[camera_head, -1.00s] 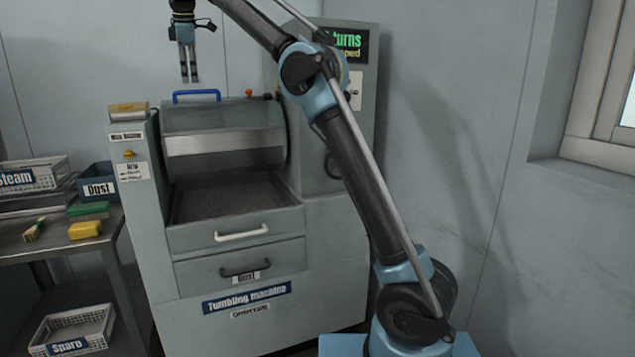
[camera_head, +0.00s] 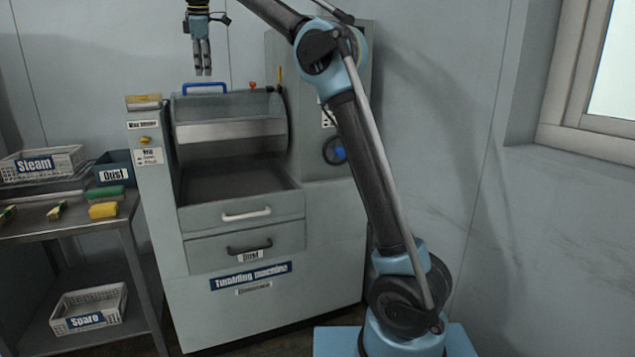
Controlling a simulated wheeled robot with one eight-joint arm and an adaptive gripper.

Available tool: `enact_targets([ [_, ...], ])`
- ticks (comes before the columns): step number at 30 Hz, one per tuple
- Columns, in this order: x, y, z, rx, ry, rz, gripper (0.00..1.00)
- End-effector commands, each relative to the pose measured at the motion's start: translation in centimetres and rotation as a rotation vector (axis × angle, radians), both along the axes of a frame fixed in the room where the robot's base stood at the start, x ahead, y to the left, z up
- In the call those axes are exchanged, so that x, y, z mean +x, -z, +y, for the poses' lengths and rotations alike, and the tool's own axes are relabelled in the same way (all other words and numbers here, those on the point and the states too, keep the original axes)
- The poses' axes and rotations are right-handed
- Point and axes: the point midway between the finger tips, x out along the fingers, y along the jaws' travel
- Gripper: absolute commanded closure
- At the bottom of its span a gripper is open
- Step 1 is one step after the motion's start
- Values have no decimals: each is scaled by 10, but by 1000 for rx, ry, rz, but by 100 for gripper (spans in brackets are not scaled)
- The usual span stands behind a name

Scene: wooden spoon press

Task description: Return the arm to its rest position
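My gripper (camera_head: 202,60) hangs at the top of the picture, pointing down, above and behind the blue handle of the tumbling machine (camera_head: 190,302) as seen here. Its fingers lie close together, and nothing shows between or below them. My arm (camera_head: 367,165) rises from its blue base at the lower right, bends at the elbow near the top, and reaches left out of the frame before coming down to the gripper. The gripper is clear of the machine in the picture.
The machine has a raised drum cover, a drawer with a white handle (camera_head: 246,215) and one with a black handle (camera_head: 249,248). A side table (camera_head: 70,228) at left holds a Steam crate (camera_head: 62,172), a Dust bin (camera_head: 113,174), brushes and sponges. A Spare crate (camera_head: 88,321) sits below. A window is at right.

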Motion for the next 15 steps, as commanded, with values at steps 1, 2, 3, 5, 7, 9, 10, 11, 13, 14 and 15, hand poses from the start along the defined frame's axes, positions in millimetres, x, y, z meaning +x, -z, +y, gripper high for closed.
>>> enact_targets([
  [1,3,1,-10,3,21,2,68],
  [2,4,1,-15,5,33,3,68],
  [3,5,1,-23,8,50,6,68],
  [5,8,2,-35,13,79,10,68],
  [7,9,3,-53,20,119,16,68],
  [9,11,7,-75,29,169,23,68],
  [10,11,8,-85,33,192,26,68],
  [11,12,10,-97,39,218,29,68],
  [13,11,16,-122,49,277,37,68],
  [14,10,19,-133,54,301,40,68],
  [15,9,22,-148,60,335,45,68],
])
